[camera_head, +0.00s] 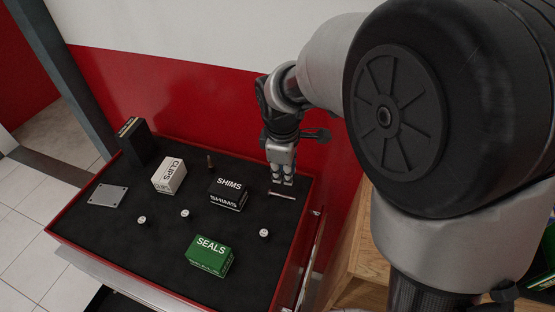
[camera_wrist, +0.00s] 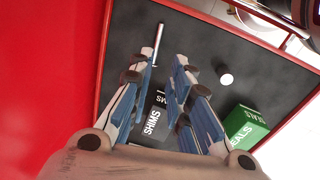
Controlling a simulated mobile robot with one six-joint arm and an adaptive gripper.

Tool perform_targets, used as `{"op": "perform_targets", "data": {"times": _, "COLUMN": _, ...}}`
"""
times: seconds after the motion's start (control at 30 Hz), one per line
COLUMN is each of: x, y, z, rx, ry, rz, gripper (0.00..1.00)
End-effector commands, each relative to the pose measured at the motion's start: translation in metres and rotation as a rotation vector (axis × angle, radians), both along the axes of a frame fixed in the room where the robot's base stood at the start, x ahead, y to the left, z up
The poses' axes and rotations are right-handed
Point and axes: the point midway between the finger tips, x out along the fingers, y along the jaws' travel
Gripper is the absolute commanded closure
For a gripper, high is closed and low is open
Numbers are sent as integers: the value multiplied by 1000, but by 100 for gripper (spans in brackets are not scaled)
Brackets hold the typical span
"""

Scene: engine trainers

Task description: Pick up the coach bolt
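A thin silver rod, which looks like the coach bolt (camera_head: 282,195), lies flat on the black mat near the right edge of the red tray. It also shows in the wrist view as a slim bright bar (camera_wrist: 159,40), just beyond the fingertips and nearer the left one. I cannot make out its head. My gripper (camera_head: 282,181) points down close above it. In the wrist view, the fingers (camera_wrist: 163,65) are apart with nothing between them. Whether the fingertips touch the mat is unclear.
A SHIMS box (camera_head: 228,193) stands left of my gripper, with a CLIPS box (camera_head: 169,175) farther left. A green SEALS box (camera_head: 209,256) is at the front. Small white-topped cylinders (camera_head: 264,233), a grey plate (camera_head: 107,195), a black box (camera_head: 136,141) and a brass piece (camera_head: 210,161) share the tray.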

Motion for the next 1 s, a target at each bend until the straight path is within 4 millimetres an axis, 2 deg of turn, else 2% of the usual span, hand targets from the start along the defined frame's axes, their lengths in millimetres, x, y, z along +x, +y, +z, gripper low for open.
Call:
{"op": "perform_targets", "data": {"times": 0.03, "x": 1, "y": -1, "z": -16, "rx": -2, "ry": 5, "rz": -1, "gripper": 82}}
{"op": "perform_targets", "data": {"times": 0.1, "x": 3, "y": -2, "z": -31, "rx": -2, "ry": 5, "rz": -1, "gripper": 82}}
{"op": "perform_targets", "data": {"times": 0.3, "x": 9, "y": -4, "z": -66, "rx": 0, "ry": 2, "rz": -3, "gripper": 82}}
{"op": "perform_targets", "data": {"times": 0.57, "x": 12, "y": -5, "z": -80, "rx": 1, "ry": 0, "rz": -4, "gripper": 82}}
{"op": "perform_targets", "data": {"times": 0.9, "x": 19, "y": -11, "z": -125, "rx": 0, "ry": 2, "rz": -3, "gripper": 82}}
{"op": "perform_targets", "data": {"times": 1.0, "x": 20, "y": -11, "z": -129, "rx": 0, "ry": 0, "rz": -3, "gripper": 82}}
